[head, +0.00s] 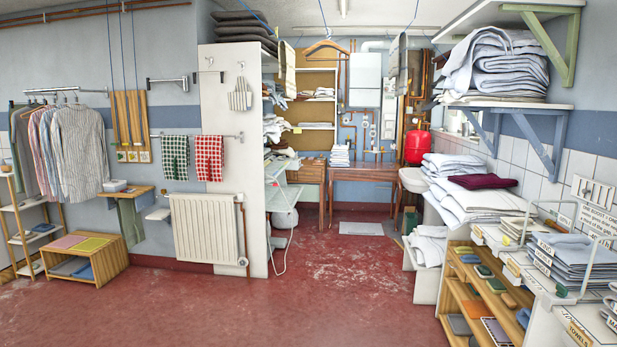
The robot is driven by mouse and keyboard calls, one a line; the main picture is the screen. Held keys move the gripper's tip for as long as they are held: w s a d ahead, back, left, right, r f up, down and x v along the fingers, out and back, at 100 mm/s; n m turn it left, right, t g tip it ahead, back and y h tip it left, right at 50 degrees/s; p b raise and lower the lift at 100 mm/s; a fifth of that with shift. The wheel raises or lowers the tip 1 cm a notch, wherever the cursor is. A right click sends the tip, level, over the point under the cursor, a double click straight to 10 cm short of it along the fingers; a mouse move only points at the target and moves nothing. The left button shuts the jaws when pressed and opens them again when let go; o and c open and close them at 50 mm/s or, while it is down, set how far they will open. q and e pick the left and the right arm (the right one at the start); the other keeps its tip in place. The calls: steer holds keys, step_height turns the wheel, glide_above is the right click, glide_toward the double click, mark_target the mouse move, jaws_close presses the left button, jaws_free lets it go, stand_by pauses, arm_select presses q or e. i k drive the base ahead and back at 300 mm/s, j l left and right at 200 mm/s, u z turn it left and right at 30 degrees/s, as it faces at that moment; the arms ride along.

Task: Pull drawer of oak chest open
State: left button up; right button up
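At the back of the room a brown wooden unit (309,172) stands left of a wooden table (370,174). Its front seems to have drawers, and they look shut. It is small and far off, and I cannot tell for sure that it is the oak chest. The white partition and the shelves in front hide part of its left side. Neither of my grippers is in view.
The red floor (320,300) is clear toward the back, with a pale mat (361,228) before the table. A wooden shelf unit (478,290) and linen-laden counters line the right. A low wooden bench (82,258) stands far left.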

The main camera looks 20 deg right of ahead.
mark_target(312, 170)
steer(key=i+l+z, duration=0.25)
steer(key=i, duration=0.15)
steer(key=i+l+z, duration=0.2)
steer(key=i, duration=0.2)
steer(key=i+z, duration=0.4)
steer(key=i, duration=5.95)
